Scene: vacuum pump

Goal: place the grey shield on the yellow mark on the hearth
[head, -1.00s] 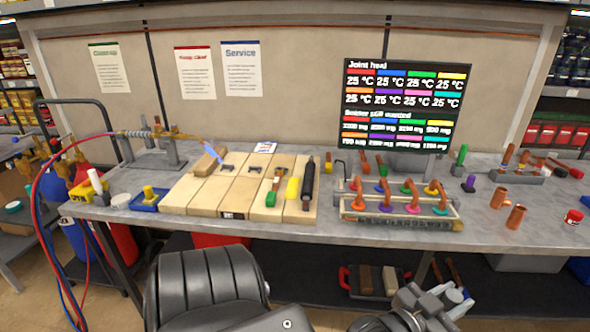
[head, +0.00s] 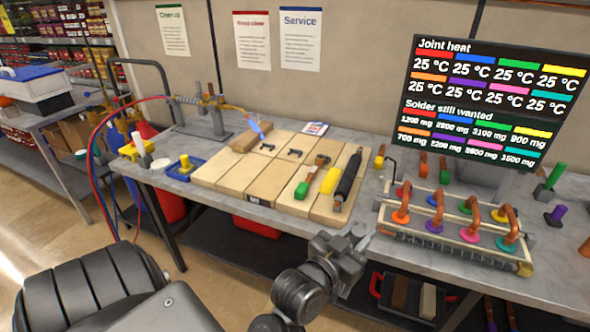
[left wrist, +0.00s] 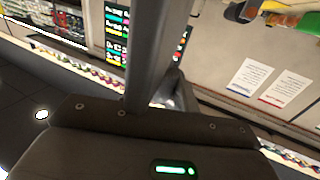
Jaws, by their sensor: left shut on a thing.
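The hearth (head: 226,175) is a block of pale bricks on the grey bench. A yellow piece (head: 331,180) lies on its right part; I cannot tell whether this is the yellow mark, and I make out no other mark there. My left gripper (head: 359,246) is in front of the bench edge, below and right of the hearth, apart from it. It is shut on a grey piece, seemingly the grey shield, a flat grey slab (left wrist: 154,55) rising in the left wrist view. Its outline is hard to make out in the head view. My right gripper is out of view.
A torch (head: 215,105) on a stand points its blue flame over the hearth's back left.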

